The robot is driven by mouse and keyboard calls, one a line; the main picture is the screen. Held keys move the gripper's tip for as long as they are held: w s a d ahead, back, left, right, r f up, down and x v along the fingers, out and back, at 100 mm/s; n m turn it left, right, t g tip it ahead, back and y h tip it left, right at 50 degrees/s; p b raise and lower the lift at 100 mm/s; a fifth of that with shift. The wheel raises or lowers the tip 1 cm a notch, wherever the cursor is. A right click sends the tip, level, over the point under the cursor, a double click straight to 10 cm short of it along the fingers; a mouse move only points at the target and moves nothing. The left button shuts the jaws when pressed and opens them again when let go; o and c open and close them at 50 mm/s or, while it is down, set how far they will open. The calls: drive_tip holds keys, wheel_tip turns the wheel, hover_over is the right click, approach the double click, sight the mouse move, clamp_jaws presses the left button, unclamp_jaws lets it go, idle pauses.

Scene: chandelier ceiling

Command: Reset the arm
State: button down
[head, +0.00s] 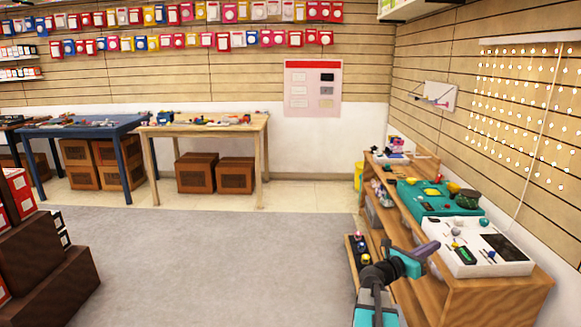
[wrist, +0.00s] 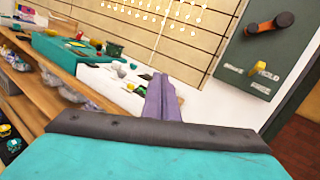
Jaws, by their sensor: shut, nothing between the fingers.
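My gripper (head: 431,248) is held up in front of the wooden shelf unit at the right of the head view. Its purple fingers are shut together with nothing between them. In the wrist view the closed fingers (wrist: 162,98) point up and away, toward the wall behind the shelf. From the head camera they overlap the front edge of the white box on the shelf top; I cannot tell the exact gap.
The wooden shelf (head: 470,292) carries a white box (head: 462,262) and a teal case (head: 415,196). A dark wall panel (wrist: 268,45) with a lever is at the wrist view's upper right. Brown boxes (head: 55,275) stand at left. The grey carpet (head: 215,255) is open.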

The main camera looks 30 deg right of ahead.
drive_tip(key=w+a+f+n+t+y+p, duration=0.2)
drive_tip(key=w+a+f+n+t, duration=0.25)
drive_tip(key=w+a, duration=0.4)
drive_tip(key=w+a+f+n+t+y+p, duration=0.2)
drive_tip(key=w+a+f+n+t, duration=0.2)
drive_tip(key=w+a+n, duration=0.35)
drive_tip(key=w+a+f+n+t+y+p, duration=0.2)
drive_tip(key=w+a+f+n+t, duration=0.2)
drive_tip(key=w+a, duration=0.55)
drive_tip(key=a+f+n+y+p, duration=0.1)
drive_tip(key=a+f+n+y, duration=0.3)
drive_tip(key=a, duration=0.4)
drive_tip(key=w+a+f+n+y+p, duration=0.1)
drive_tip(key=a+f+n+y, duration=0.25)
drive_tip(key=a+f, duration=0.4)
drive_tip(key=a+f+n+y+p, duration=0.1)
drive_tip(key=a+f+n+y, duration=0.15)
drive_tip(key=a+n, duration=0.45)
drive_tip(key=s+a+f+n+g+y+p, duration=0.1)
drive_tip(key=s+a+f+n+g+y, duration=0.3)
drive_tip(key=s+a+f, duration=0.5)
drive_tip(key=s+a+f+n+g+y+p, duration=0.1)
drive_tip(key=s+a+f+n+g+p, duration=0.15)
drive_tip(key=s+a+f+n, duration=0.5)
drive_tip(key=s+r+n+g+h, duration=0.1)
drive_tip(key=s+n+g, duration=0.8)
drive_tip(key=s, duration=1.4)
drive_tip(key=shift+s+r+n+g+h+b, duration=0.2)
drive_tip(key=shift+r+n+g+h+b, duration=0.25)
drive_tip(key=shift+n, duration=0.35)
